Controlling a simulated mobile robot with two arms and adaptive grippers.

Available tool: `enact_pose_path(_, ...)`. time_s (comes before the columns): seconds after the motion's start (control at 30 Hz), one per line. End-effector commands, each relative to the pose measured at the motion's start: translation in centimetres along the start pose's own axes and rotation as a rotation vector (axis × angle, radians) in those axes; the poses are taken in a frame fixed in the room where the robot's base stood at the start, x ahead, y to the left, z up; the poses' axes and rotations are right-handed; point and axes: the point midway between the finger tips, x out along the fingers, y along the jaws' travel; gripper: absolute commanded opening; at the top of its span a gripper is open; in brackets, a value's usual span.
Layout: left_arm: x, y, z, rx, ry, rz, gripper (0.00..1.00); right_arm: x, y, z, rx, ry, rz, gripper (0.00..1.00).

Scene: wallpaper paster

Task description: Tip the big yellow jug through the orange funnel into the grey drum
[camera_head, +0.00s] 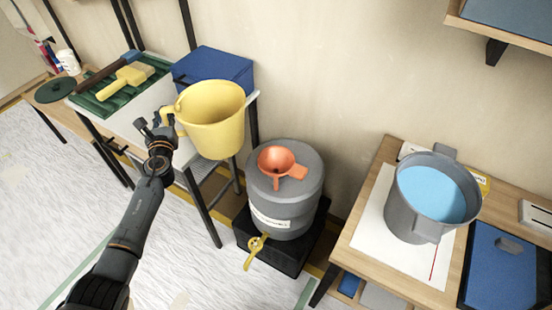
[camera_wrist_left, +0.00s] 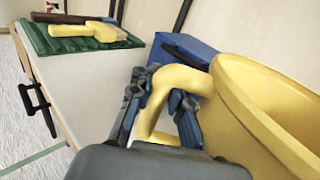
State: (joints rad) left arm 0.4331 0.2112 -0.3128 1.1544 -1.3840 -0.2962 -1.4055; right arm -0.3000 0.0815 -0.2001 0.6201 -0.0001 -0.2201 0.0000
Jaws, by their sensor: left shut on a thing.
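The big yellow jug (camera_head: 213,121) is upright in the head view, at the left of the grey drum and higher than it. My left gripper (camera_head: 160,127) is shut on the jug's handle, on the jug's left side. In the left wrist view the gripper's fingers (camera_wrist_left: 160,107) close around the yellow handle, and the jug's wall (camera_wrist_left: 262,115) fills the right side. The orange funnel (camera_head: 276,161) sits on top of the grey drum (camera_head: 287,205). The jug's contents are hidden. My right gripper is not in view.
A blue box (camera_head: 214,66) and a green tray (camera_head: 112,92) with a yellow-headed brush stand on the left table. The drum has a yellow tap (camera_head: 256,250) and stands on a black base. A grey pot of blue liquid (camera_head: 412,205) stands on the right table.

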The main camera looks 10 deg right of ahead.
Motion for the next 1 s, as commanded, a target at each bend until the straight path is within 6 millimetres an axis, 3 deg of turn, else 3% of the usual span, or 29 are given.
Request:
enact_pose_path(0.43, 0.0, 0.0, 0.3, 0.001, -0.003, 0.000, 0.00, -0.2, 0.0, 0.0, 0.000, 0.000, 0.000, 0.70)
enact_pose_path(0.8, 0.0, -0.1, 4.2, 0.002, -0.003, 0.000, 0.00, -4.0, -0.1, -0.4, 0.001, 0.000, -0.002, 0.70)
enact_pose_path(1.0, 0.0, -0.1, 4.1, 0.002, -0.002, 0.001, 0.00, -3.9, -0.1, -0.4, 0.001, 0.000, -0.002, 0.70)
